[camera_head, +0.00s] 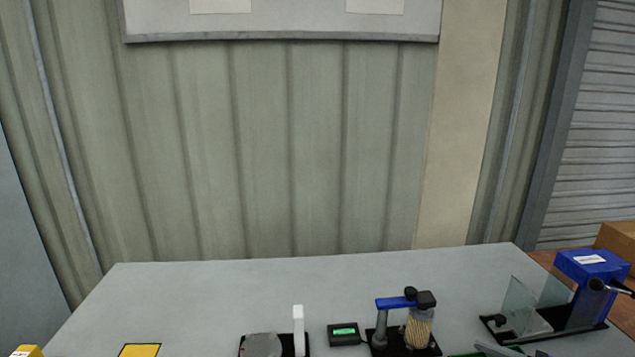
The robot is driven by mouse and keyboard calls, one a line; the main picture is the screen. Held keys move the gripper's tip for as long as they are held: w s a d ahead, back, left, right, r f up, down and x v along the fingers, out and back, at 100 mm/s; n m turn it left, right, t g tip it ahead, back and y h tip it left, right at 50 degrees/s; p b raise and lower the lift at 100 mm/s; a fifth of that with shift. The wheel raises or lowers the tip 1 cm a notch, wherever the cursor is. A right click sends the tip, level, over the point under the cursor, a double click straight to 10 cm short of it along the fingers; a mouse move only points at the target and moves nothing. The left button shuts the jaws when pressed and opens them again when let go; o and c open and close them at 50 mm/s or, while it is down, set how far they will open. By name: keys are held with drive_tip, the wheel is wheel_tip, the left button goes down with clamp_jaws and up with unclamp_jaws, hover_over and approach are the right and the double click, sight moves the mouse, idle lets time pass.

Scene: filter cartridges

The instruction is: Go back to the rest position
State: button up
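My gripper is not clearly seen anywhere in the head view, so its opening and what it may hold are hidden. The grey table (230,287) fills the bottom of the view. On it a filter cartridge with a pleated tan body (418,331) stands upright in a black-based fixture with a blue arm (395,303). A small black box with a lit green display (345,332) stands just left of this fixture.
A blue press-like device (590,270) with clear panels stands at the right. A round grey plate (262,345) and a white post (298,325) are at front centre. A yellow pad (140,350) lies front left. The table's back is clear.

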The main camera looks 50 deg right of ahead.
drive_tip(key=a+f+g, duration=0.1)
drive_tip(key=a+f, duration=0.1)
drive_tip(key=a, duration=0.7)
drive_tip(key=a+f+g, duration=0.1)
drive_tip(key=a+f, duration=0.1)
drive_tip(key=a, duration=0.7)
drive_tip(key=a+r+m, duration=0.1)
drive_tip(key=a+r, duration=0.2)
drive_tip(key=a, duration=0.6)
drive_tip(key=w+a+r+m, duration=0.1)
drive_tip(key=a+r, duration=0.2)
drive_tip(key=a, duration=0.7)
drive_tip(key=shift+r+m+y, duration=0.15)
drive_tip(key=shift+m+y, duration=0.25)
drive_tip(key=shift+a, duration=0.1)
